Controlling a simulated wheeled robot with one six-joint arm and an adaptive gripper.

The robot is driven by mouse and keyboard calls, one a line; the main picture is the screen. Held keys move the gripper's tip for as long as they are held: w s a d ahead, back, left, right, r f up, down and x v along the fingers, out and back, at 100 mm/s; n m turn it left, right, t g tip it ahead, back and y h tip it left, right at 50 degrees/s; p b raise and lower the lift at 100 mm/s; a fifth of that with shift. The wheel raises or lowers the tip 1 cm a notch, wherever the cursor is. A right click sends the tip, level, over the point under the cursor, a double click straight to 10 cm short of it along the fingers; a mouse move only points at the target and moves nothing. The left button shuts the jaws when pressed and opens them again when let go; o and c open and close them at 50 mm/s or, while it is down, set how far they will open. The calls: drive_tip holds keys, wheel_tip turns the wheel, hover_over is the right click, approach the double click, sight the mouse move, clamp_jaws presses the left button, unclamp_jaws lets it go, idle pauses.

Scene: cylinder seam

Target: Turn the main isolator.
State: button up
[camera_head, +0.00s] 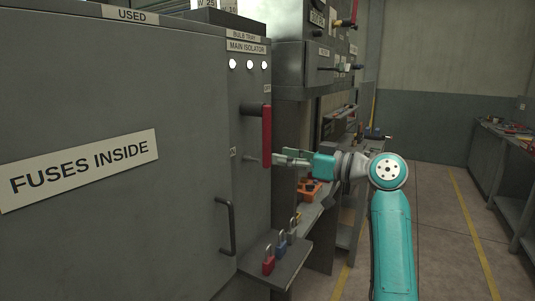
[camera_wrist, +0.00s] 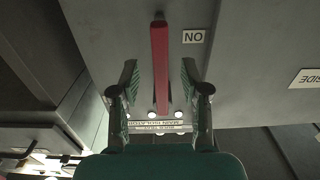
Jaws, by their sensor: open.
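The main isolator's red handle (camera_head: 266,136) stands upright on the grey cabinet's narrow front panel, under the "MAIN ISOLATOR" label (camera_head: 246,47). In the wrist view, which is upside down, the red handle (camera_wrist: 160,60) runs between my two fingers, with a visible gap on each side. An "ON" label (camera_wrist: 193,37) is beside one end of the handle. My gripper (camera_head: 280,158) is open at the handle's lower part, reaching in from the right; it also shows in the wrist view (camera_wrist: 159,75). I cannot tell whether any finger touches the handle.
Below, a small shelf (camera_head: 290,262) holds red, blue and dark padlocks. A black door pull (camera_head: 226,226) sticks out at the lower left of the panel. A bench with tools (camera_head: 312,190) is behind my gripper. Open floor (camera_head: 430,230) lies to the right.

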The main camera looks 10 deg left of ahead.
sight(270, 154)
drive_tip(key=shift+x, duration=2.75)
clamp_jaws()
